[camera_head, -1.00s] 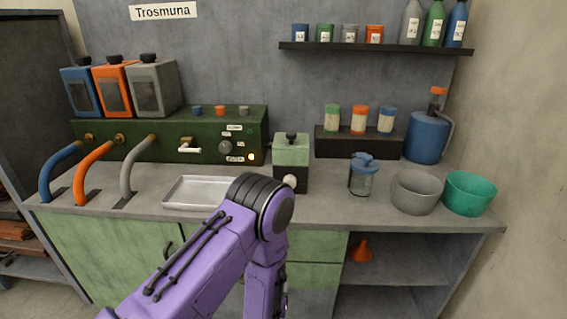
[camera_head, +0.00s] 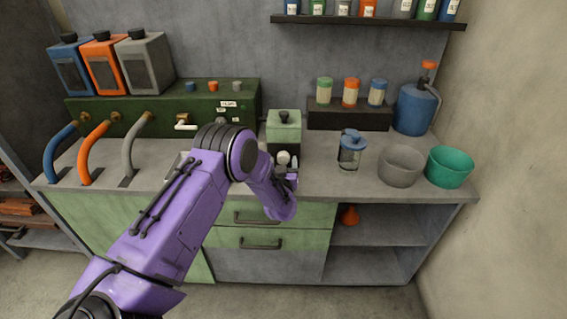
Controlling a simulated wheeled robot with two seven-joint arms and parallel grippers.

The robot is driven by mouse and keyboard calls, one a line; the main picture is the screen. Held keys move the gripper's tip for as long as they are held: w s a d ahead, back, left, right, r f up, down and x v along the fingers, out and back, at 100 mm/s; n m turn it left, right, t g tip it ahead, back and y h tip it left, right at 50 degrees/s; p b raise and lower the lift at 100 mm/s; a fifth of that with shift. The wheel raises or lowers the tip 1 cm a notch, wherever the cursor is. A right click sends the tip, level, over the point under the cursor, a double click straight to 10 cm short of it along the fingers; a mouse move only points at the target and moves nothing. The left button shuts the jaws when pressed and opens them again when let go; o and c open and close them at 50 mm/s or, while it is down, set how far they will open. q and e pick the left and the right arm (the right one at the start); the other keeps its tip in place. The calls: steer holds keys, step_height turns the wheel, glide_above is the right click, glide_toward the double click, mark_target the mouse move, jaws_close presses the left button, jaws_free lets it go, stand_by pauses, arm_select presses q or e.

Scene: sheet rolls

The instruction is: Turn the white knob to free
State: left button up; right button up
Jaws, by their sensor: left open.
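The white knob (camera_head: 283,158) is a small round knob low on the front of a small light-green and black box (camera_head: 284,130) on the counter. My left arm comes in from the lower left and bends at a dark elbow. My left gripper (camera_head: 288,166) is at the front of the box, right by the knob. It is open and small in the view, and it partly covers the box's lower front. I cannot tell whether its fingers touch the knob. My right gripper is not in view.
A blue-lidded jar (camera_head: 351,152), a grey bowl (camera_head: 400,167) and a green bowl (camera_head: 450,167) stand to the right on the counter. My arm partly hides the green panel (camera_head: 165,112) and a metal tray (camera_head: 172,165) on the left. Drawers lie below.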

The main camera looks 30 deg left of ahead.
arm_select(q)
steer(key=c, duration=1.1)
steer(key=shift+o, duration=0.2)
steer(key=shift+f+n+b, duration=0.15)
steer(key=shift+n+b, duration=0.9)
steer(key=shift+n, duration=0.35)
steer(key=shift+n+b, duration=1.2)
steer(key=shift+n, duration=0.7)
